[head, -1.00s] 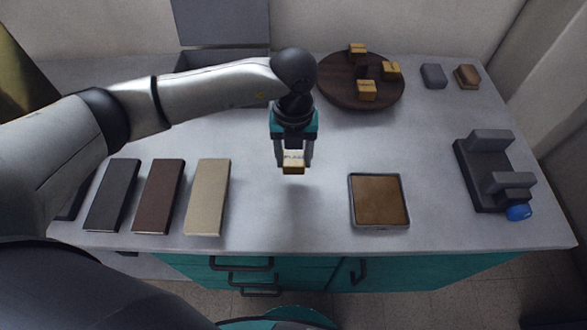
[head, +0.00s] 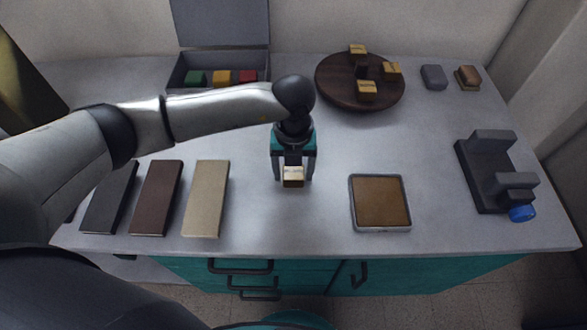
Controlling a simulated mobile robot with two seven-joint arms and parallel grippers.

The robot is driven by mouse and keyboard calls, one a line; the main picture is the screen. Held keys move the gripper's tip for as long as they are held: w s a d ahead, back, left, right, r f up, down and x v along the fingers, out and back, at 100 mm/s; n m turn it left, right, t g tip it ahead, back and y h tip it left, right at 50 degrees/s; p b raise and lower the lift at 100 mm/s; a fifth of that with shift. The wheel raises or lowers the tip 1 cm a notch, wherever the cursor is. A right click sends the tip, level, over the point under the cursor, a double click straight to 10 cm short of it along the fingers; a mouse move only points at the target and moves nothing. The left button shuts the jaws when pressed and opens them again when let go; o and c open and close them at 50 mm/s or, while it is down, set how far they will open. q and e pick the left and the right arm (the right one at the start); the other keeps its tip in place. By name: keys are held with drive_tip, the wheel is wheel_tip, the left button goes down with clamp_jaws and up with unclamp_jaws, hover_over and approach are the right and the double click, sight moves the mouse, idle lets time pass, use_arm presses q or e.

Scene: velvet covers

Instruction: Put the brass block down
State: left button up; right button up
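The brass block (head: 293,177) is a small gold block with a pale, dark-lettered face. It appears to rest on the grey tabletop near the middle in the head view. My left gripper (head: 294,180) points down over it, one finger on each side. The fingers look spread, with the block between them. The block's back is hidden by the hand. My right gripper is not in view.
Black, brown and cream slabs (head: 205,199) lie to the left. A brown-filled tray (head: 379,231) lies to the right. A round wooden stand (head: 332,92) with several brass blocks and an open box (head: 217,88) are behind. A grey fixture (head: 478,178) stands far right.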

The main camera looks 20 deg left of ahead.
sight(294, 171)
use_arm(q)
drive_tip(key=shift+o, duration=0.9)
drive_tip(key=shift+r, duration=0.15)
wheel_tip(294, 171, up, 12)
drive_tip(key=p, duration=0.2)
